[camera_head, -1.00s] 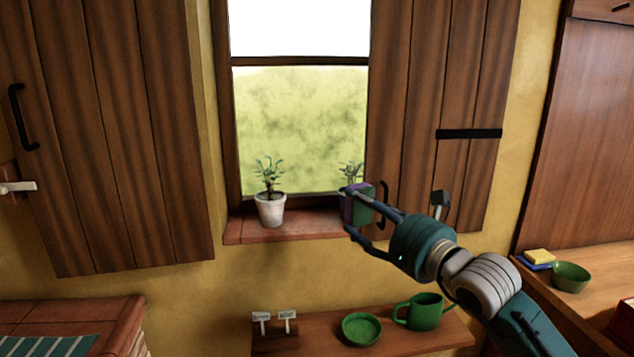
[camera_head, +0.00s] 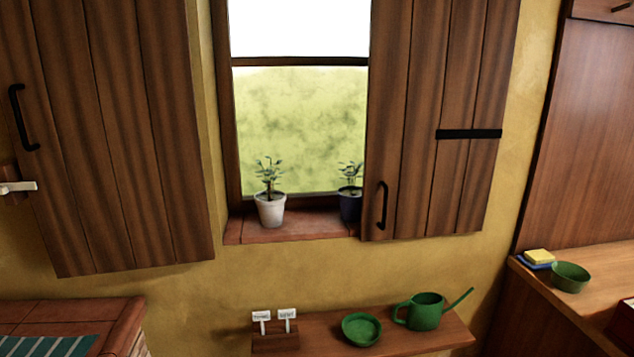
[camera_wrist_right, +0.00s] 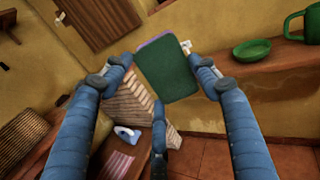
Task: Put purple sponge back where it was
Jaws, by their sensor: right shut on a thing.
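The purple sponge (camera_wrist_right: 168,72) is between the fingers of my right gripper (camera_wrist_right: 158,68) in the right wrist view. Its dark green face fills most of what shows, and a thin purple edge shows along its top. The gripper is shut on it and holds it in the air. Neither gripper shows in the head view, and my left gripper is in no view. On the right counter in the head view, a yellow sponge (camera_head: 540,256) lies on a blue one (camera_head: 536,265), beside a green bowl (camera_head: 570,277).
A white pot (camera_head: 271,211) and a dark blue pot (camera_head: 350,205) with plants stand on the windowsill (camera_head: 300,228). Open shutters flank the window.

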